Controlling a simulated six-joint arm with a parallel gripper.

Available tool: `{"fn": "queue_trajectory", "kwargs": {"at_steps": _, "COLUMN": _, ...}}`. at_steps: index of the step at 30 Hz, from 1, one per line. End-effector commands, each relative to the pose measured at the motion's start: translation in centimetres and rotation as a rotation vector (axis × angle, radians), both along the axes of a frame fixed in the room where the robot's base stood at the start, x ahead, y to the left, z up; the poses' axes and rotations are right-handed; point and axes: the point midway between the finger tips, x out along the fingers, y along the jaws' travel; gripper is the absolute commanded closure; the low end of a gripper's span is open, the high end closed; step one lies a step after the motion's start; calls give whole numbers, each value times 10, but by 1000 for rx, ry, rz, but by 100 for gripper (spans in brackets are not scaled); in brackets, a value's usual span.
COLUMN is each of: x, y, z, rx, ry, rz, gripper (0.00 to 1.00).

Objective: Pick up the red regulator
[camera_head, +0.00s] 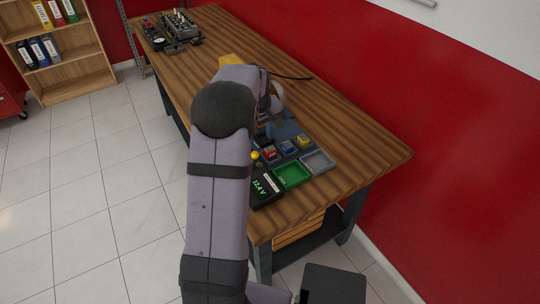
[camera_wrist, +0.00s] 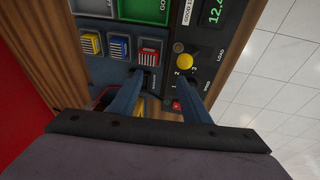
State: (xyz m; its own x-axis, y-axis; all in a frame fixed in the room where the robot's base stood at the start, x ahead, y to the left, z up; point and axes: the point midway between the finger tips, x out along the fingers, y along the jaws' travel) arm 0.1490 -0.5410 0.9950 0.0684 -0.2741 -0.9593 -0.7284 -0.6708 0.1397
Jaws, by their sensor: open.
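The red regulator (camera_wrist: 148,52) is a small finned red block, seated in a dark holder in the wrist view. It also shows in the head view (camera_head: 270,153), just right of my arm. A blue regulator (camera_wrist: 119,46) and a yellow regulator (camera_wrist: 90,43) sit in a row beside it. My gripper (camera_wrist: 161,76) is open and empty, its two blue fingers apart. The left fingertip appears just below the red regulator in the picture, and the right one is over the tester. Whether either touches anything I cannot tell. In the head view my arm mostly hides the gripper.
A black tester (camera_head: 265,190) with a green display and a yellow knob (camera_wrist: 184,62) stands next to the regulators. A green tray (camera_head: 292,175) and a grey tray (camera_head: 318,162) lie near the bench's front end. The wooden bench (camera_head: 365,150) is clear towards the red wall.

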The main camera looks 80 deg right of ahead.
Motion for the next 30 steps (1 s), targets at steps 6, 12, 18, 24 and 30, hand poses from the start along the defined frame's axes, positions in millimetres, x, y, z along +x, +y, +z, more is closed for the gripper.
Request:
{"fn": "queue_trajectory", "kwargs": {"at_steps": 6, "x": -26, "y": -12, "z": -5, "rx": -2, "ry": 2, "rz": -31, "gripper": 57}}
{"fn": "queue_trajectory", "kwargs": {"at_steps": 12, "x": -26, "y": -12, "z": -11, "rx": 4, "ry": 1, "rz": -30, "gripper": 57}}
{"fn": "queue_trajectory", "kwargs": {"at_steps": 18, "x": -25, "y": -16, "z": -24, "rx": 4, "ry": 2, "rz": -30, "gripper": 57}}
{"fn": "queue_trajectory", "kwargs": {"at_steps": 24, "x": -25, "y": -18, "z": -28, "rx": 3, "ry": 1, "rz": -30, "gripper": 57}}
{"fn": "queue_trajectory", "kwargs": {"at_steps": 30, "x": -25, "y": -23, "z": -44, "rx": 7, "ry": 2, "rz": -30, "gripper": 57}}
